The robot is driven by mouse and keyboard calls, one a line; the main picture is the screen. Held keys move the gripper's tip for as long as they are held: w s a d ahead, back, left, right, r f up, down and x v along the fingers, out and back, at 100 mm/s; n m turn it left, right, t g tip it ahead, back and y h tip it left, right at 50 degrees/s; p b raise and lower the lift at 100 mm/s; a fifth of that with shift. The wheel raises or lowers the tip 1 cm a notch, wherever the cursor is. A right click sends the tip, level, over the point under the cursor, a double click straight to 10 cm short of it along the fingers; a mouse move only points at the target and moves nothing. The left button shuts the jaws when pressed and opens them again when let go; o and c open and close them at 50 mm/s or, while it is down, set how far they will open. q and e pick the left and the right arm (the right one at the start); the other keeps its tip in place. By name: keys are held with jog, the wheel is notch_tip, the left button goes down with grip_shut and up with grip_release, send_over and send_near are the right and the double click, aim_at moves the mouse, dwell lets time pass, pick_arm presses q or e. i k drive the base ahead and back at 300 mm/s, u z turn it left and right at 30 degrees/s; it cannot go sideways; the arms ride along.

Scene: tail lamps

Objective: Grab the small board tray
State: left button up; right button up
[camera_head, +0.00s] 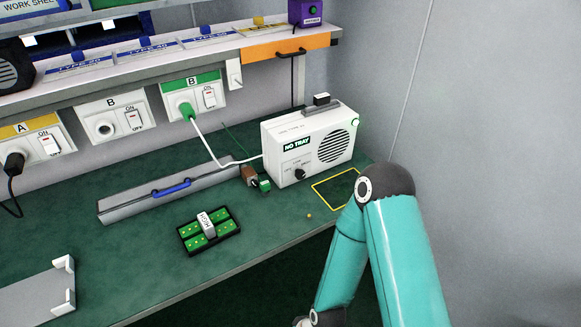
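A small black tray (183,236) holding green boards lies flat on the green table, near its front edge. A pale band or handle with dark lettering (206,225) runs across its middle. Nothing of mine touches the tray. One teal arm of mine (404,252) rises at the lower right, bends at a dark elbow and runs down out of the picture. Neither of my grippers shows, so I cannot see whether they are open or shut.
A white box marked "NO TRAY" (283,131) stands behind and right of the tray, beside a yellow outlined square (318,189). A long grey case with a blue handle (120,207) lies behind the tray. A grey bracketed plate (35,300) is at lower left. A white cable (205,143) hangs from a socket.

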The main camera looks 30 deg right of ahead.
aim_at(201, 234)
jog(key=k, duration=1)
jog(key=z, duration=0.8)
jog(key=i, duration=1.6)
jog(key=u, duration=2)
